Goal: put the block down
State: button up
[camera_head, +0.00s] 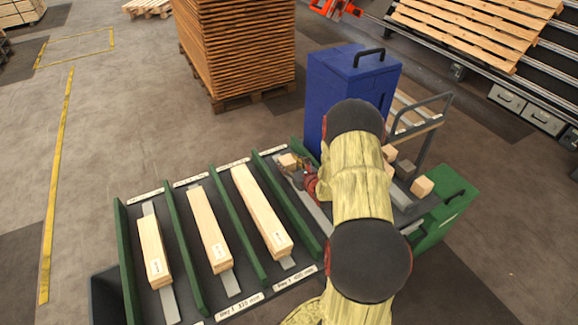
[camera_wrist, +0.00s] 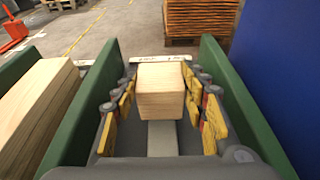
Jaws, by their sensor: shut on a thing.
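My gripper (camera_head: 300,172) is at the far end of the rightmost lane of the green-walled rack (camera_head: 176,224). It is shut on a small light wooden block (camera_head: 288,161). In the wrist view the block (camera_wrist: 160,92) sits between the yellow-padded fingers of my gripper (camera_wrist: 161,82), over the lane's grey strip (camera_wrist: 162,139). A green divider stands on each side of it. I cannot tell whether the block touches the lane floor.
The other three lanes each hold a long wooden beam (camera_head: 262,212). A tall blue cabinet (camera_head: 328,90) stands just right of the rack's far end. More loose blocks (camera_head: 422,187) lie on the right. Stacked pallets (camera_head: 237,45) stand behind, with open floor at left.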

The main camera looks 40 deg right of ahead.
jog(key=shift+f, duration=0.25)
jog(key=shift+f, duration=0.2)
jog(key=o, duration=1.2)
jog(key=shift+r, duration=0.1)
